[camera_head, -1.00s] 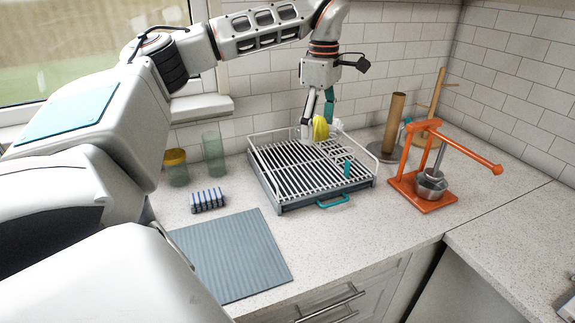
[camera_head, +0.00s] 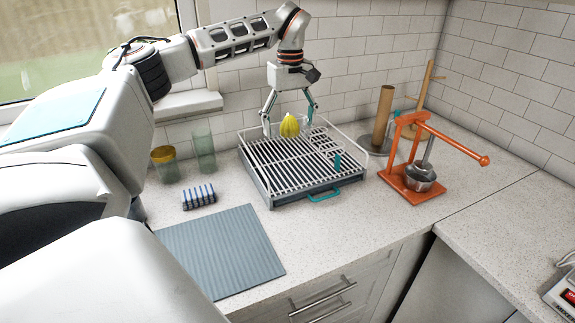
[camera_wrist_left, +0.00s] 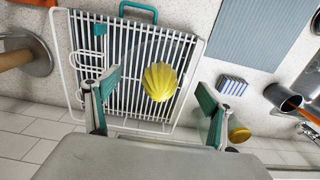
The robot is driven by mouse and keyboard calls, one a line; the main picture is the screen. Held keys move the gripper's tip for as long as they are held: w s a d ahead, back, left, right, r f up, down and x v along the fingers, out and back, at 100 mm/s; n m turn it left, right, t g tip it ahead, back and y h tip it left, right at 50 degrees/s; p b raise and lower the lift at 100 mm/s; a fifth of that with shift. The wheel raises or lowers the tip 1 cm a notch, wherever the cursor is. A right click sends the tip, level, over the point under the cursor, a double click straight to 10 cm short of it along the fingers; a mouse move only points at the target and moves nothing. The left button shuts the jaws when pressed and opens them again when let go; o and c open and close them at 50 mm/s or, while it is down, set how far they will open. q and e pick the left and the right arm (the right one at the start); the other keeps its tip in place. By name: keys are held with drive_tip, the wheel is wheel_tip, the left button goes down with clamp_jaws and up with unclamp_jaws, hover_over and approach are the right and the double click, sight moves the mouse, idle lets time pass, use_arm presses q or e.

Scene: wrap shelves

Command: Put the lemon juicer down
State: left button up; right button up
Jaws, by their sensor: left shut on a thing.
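The lemon juicer (camera_head: 289,126) has a yellow ribbed cone, upright between the fingers of my left gripper (camera_head: 288,124), at the back of the dish rack (camera_head: 262,187). In the left wrist view the cone (camera_wrist_left: 160,82) sits midway between the widely spread teal-padded fingers. A faint clear rim seems to surround it, and the fingers are shut on that. The rack's bars lie under or behind the juicer; I cannot tell whether it touches them. My right gripper is out of view.
An orange press (camera_head: 411,185) and a paper-towel holder (camera_head: 383,118) stand right of the rack. Left are a yellow-lidded jar (camera_head: 164,165), a green glass (camera_head: 204,150) and a striped sponge (camera_head: 199,197). A grey mat (camera_head: 222,250) lies in front. A teal-handled item (camera_head: 336,162) is in the rack.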

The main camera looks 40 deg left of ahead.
sight(290, 175)
use_arm(q)
wheel_tip(290, 175, down, 14)
drive_tip(key=shift+r, duration=0.15)
idle(0.3)
drive_tip(key=o, duration=0.9)
drive_tip(key=shift+f, duration=0.2)
drive_tip(key=shift+r, duration=0.15)
wheel_tip(290, 175, up, 12)
drive_tip(key=shift+r, duration=0.1)
